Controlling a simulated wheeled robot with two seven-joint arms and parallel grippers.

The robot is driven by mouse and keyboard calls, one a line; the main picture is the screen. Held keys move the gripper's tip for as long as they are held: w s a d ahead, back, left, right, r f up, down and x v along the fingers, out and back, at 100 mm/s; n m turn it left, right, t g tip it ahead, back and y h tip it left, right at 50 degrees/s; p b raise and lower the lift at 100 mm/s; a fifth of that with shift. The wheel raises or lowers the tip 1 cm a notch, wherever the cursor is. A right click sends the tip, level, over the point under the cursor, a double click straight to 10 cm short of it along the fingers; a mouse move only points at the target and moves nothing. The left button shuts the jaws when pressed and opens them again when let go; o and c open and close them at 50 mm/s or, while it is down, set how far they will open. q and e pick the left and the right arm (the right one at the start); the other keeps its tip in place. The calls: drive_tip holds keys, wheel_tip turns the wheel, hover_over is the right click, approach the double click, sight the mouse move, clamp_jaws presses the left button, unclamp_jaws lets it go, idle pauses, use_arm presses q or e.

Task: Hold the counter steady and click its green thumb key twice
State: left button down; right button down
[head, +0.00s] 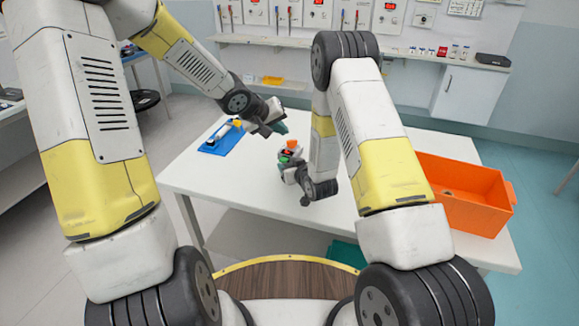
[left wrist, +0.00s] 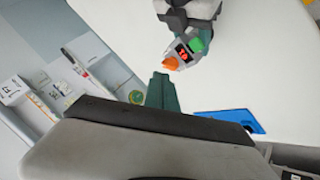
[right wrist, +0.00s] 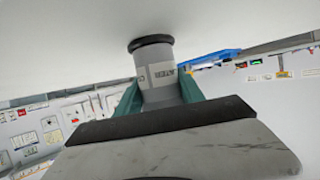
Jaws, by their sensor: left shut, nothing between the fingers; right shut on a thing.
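The counter (head: 290,155) is a grey device with an orange part, a green thumb key (left wrist: 196,45) and a small display with lit red digits. My right gripper (head: 291,176) is shut on the counter's grey, labelled body (right wrist: 158,78), which has a dark round rim at its end. My left gripper (head: 279,128) is shut and empty, above and just left of the counter in the head view. In the left wrist view its teal fingertips (left wrist: 162,88) are apart from the counter and the green key. My right arm hides part of the counter's surroundings in the head view.
The white table (head: 240,185) is mostly bare around the counter. A blue tray (head: 212,149) with a white and yellow item lies at its left. An orange bin (head: 462,212) stands at its right. A wall shelf (head: 395,50) with small items runs behind.

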use_arm(q)
approach(287, 157)
drive_tip(key=shift+w+r+x, duration=0.15)
drive_tip(key=shift+x, duration=0.8)
drive_tip(key=shift+w+r+x, duration=0.1)
drive_tip(key=shift+x, duration=0.85)
drive_tip(key=shift+w+r+x, duration=0.15)
drive_tip(key=shift+x, duration=0.8)
drive_tip(key=shift+d+f, duration=0.1)
drive_tip(key=shift+f, duration=0.55)
drive_tip(key=shift+r, duration=0.65)
